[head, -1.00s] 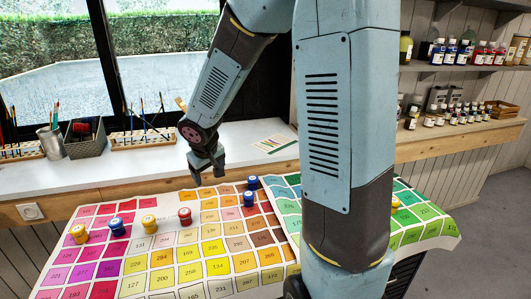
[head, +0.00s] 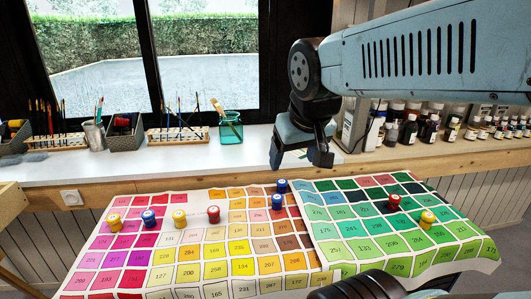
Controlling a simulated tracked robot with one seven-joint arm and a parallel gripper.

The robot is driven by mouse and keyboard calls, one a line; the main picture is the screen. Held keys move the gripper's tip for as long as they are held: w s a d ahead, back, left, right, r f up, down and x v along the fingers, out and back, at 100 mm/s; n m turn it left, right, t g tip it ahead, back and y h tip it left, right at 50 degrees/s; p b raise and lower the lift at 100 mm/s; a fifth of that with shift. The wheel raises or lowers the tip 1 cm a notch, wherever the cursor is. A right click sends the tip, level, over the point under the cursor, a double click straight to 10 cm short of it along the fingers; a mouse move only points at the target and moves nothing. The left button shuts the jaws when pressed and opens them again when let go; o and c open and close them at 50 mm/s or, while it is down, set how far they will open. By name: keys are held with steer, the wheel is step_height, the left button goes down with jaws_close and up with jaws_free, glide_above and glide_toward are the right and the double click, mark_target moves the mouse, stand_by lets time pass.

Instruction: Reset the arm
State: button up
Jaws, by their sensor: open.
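My gripper (head: 301,158) hangs in the air in front of the back counter, above the far edge of the colour charts. Its jaws are open, with nothing seen between them. My arm comes in from the right, with its upper link reaching across the top right of the picture. The gripper is apart from the small paint pots on the charts; the nearest are a blue pot (head: 282,186) and another blue pot (head: 277,202) below it.
Numbered colour charts (head: 240,262) cover the table. More pots stand there: yellow (head: 180,219), red (head: 213,214), and red (head: 394,202) and yellow (head: 427,219) at right. The back counter (head: 110,172) holds brush racks, a teal cup (head: 231,128) and bottles (head: 430,130).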

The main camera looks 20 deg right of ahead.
steer(key=shift+s+d+r+y, duration=0.1)
steer(key=shift+s+d+y, duration=0.05)
steer(key=shift+s, duration=0.35)
steer(key=shift+s+d+r+y, duration=0.1)
steer(key=shift+s+y, duration=0.05)
steer(key=shift+s, duration=0.35)
